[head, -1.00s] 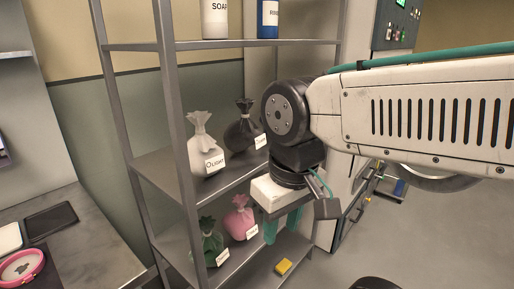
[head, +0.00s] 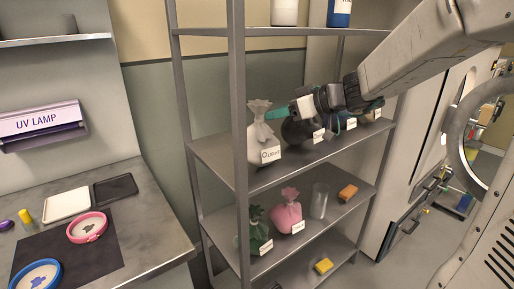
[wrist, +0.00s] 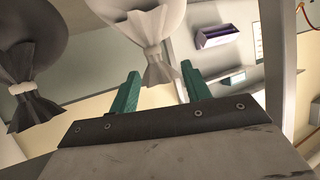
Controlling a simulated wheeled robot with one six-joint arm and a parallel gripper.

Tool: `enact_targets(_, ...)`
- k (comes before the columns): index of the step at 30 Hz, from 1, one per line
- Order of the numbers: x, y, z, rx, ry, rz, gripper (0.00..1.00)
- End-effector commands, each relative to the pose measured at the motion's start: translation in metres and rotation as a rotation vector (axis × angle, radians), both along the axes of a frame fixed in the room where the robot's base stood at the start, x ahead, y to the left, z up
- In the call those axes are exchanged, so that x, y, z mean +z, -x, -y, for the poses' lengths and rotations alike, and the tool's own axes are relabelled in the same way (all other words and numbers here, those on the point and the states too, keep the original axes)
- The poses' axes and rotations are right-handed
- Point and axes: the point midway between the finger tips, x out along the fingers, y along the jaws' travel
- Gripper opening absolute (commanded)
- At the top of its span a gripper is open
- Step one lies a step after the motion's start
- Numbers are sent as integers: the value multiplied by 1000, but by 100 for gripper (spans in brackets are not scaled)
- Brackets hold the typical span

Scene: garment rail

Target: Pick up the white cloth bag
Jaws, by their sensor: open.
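The white cloth bag (head: 263,142), tied at the neck and tagged "LIGHT", stands upright at the left of the middle shelf. My gripper (head: 271,114) is open, with its green fingers pointing left beside the bag's neck. In the wrist view the white bag (wrist: 150,20) appears upside down, and its flared top shows between the two green fingertips (wrist: 161,72). I cannot tell whether they touch it. A dark bag (head: 297,133) stands just right of it, partly behind my gripper; it also shows in the wrist view (wrist: 32,75).
More bags stand right on the middle shelf (head: 225,152). A pink bag (head: 287,213), a green bag (head: 257,228), a clear beaker (head: 319,200) and an orange block (head: 348,192) stand below. A shelf post (head: 237,120) rises close left of the white bag. A bench (head: 150,225) is at left.

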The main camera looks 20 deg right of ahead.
Motion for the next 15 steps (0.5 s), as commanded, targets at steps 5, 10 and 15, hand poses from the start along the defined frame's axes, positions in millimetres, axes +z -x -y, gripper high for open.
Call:
enact_targets(5,-6,-17,-5,-7,4,21,48)
enact_targets(10,-13,-27,-14,-6,4,20,48)
enact_targets(15,-25,-43,-25,-3,4,17,48)
